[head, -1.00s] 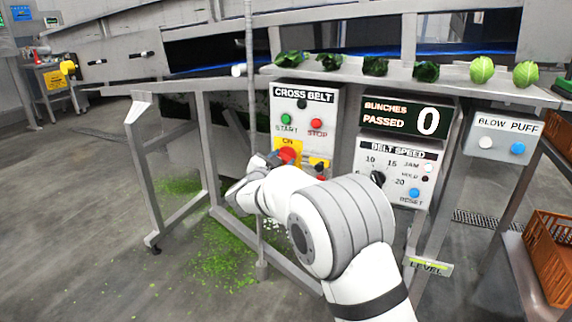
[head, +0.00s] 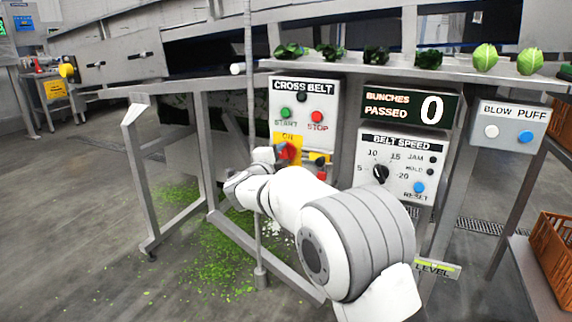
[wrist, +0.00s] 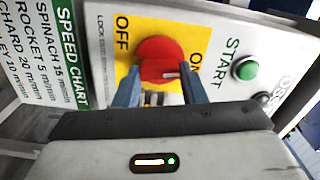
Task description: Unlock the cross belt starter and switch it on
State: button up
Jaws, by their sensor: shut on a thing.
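The cross belt starter (head: 303,105) is a pale box with a green START button (head: 286,113) and a red STOP button (head: 318,116). Below them is a red rotary switch (head: 287,150) on a yellow plate. In the wrist view the red switch (wrist: 160,58) sits between the OFF and ON lettering, with a white mark on its grip bar. My gripper (wrist: 160,80) is shut on that bar, one finger each side. I cannot tell exactly where the mark points. A small metallic part shows below the switch; no padlock is clearly visible.
A small yellow-and-black part (head: 318,158) is right of the switch. The belt speed panel (head: 401,165) and blow puff box (head: 508,124) stand further right. A thin upright pole (head: 250,90) is close left of my gripper. Leafy bunches lie on the ledge above.

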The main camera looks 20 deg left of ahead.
jog(key=shift+w+d+m+b, duration=0.15)
jog(key=shift+m+b, duration=0.6)
jog(key=shift+m, duration=0.45)
jog(key=o, duration=1)
jog(key=s+p, duration=0.2)
jog(key=s, duration=0.6)
jog(key=shift+a, duration=0.4)
